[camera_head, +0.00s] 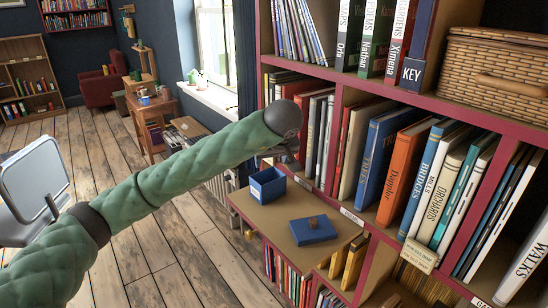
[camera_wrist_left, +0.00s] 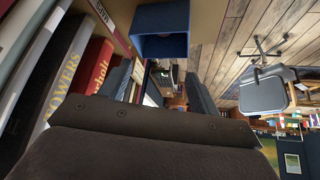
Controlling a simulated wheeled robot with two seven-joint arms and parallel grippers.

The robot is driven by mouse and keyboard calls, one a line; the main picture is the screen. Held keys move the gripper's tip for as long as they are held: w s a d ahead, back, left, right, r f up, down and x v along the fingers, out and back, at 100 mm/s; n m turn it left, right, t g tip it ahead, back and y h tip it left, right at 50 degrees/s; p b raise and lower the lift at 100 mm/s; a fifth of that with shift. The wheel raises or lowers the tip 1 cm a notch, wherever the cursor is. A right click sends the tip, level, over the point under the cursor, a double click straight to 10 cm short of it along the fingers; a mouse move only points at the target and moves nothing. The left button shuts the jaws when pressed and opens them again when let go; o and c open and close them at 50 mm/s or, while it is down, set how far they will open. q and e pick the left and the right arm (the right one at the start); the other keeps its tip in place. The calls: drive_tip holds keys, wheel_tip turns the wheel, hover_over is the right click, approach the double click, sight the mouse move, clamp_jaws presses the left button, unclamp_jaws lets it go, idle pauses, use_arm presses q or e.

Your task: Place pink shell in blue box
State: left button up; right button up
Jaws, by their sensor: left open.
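The blue box (camera_head: 267,186) stands open on the wooden ledge below the bookshelf; it also shows at the top of the left wrist view (camera_wrist_left: 160,32). Its inside is dark and I make out nothing in it. A blue lid (camera_head: 313,231) with a small brown knob lies flat on the ledge, to the right of the box. I cannot make out the pink shell in either view. My left gripper (camera_head: 287,154) is by the shelf books, above the box and apart from it. In the left wrist view its two fingers (camera_wrist_left: 158,88) are spread, with nothing seen between them.
Shelves packed with upright books (camera_head: 375,160) rise behind and right of the ledge. A wicker basket (camera_head: 495,75) sits on the upper shelf. A grey chair (camera_head: 33,180) stands on the left. The wooden floor (camera_head: 170,250) between is clear.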

use_arm(q)
drive_tip(key=shift+b+v, duration=0.55)
drive_tip(key=shift+v, duration=1.35)
use_arm(e)
wheel_tip(320, 180, up, 6)
use_arm(q)
drive_tip(key=shift+f, duration=0.1)
use_arm(e)
drive_tip(key=shift+w+a, duration=0.1)
